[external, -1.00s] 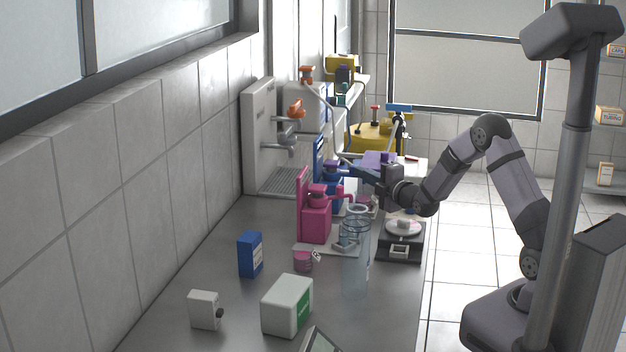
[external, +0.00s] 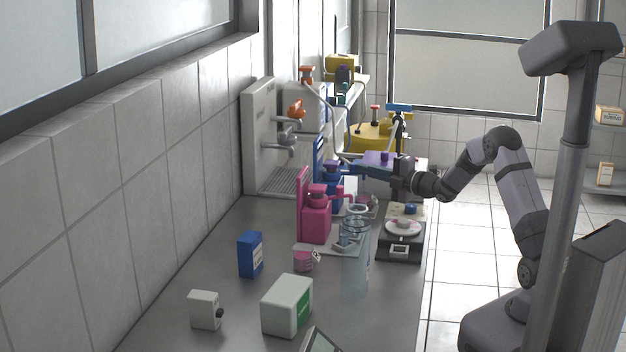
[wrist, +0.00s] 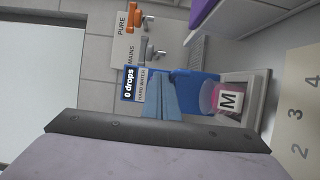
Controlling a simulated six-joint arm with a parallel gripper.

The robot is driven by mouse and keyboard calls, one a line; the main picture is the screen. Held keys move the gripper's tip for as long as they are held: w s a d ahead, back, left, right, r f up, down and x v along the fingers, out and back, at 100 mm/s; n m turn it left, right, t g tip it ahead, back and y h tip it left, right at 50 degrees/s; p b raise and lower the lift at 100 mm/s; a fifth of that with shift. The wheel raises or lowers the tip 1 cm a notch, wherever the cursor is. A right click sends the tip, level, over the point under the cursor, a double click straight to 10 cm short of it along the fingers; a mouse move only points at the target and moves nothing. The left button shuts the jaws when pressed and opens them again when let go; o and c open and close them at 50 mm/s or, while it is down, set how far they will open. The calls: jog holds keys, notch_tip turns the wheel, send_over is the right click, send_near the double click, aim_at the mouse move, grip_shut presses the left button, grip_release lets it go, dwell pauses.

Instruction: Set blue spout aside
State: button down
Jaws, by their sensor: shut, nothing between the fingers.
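The blue unit (external: 334,191) stands on the bench behind the pink unit, partly hidden by it and by my gripper. In the wrist view its blue body (wrist: 198,88) is beside a "0 drops hard water" sign (wrist: 129,84). I cannot make out its spout clearly from my blue fingers. My gripper (external: 352,164) is shut and empty, at the height of the blue unit's top. In the wrist view the closed fingers (wrist: 160,80) overlap the blue body; contact cannot be told. A small blue piece (external: 410,209) lies on the pale board behind the scale.
The pink unit (external: 316,222) and clear tall cylinder (external: 355,270) stand in front. A scale (external: 400,248) sits at the bench's right edge. The numbered board (wrist: 303,120) is at right. The front-left bench has free room.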

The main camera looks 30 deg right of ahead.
jog(key=w+d+n+y, duration=0.1)
jog(key=w+g+y+b, duration=0.1)
jog(key=w, duration=0.1)
jog(key=shift+d+n+y, duration=0.3)
jog(key=shift+d+n, duration=0.1)
jog(key=s+d+b, duration=0.3)
jog(key=s+d, duration=0.6)
jog(key=d, duration=0.1)
jog(key=shift+d, duration=0.4)
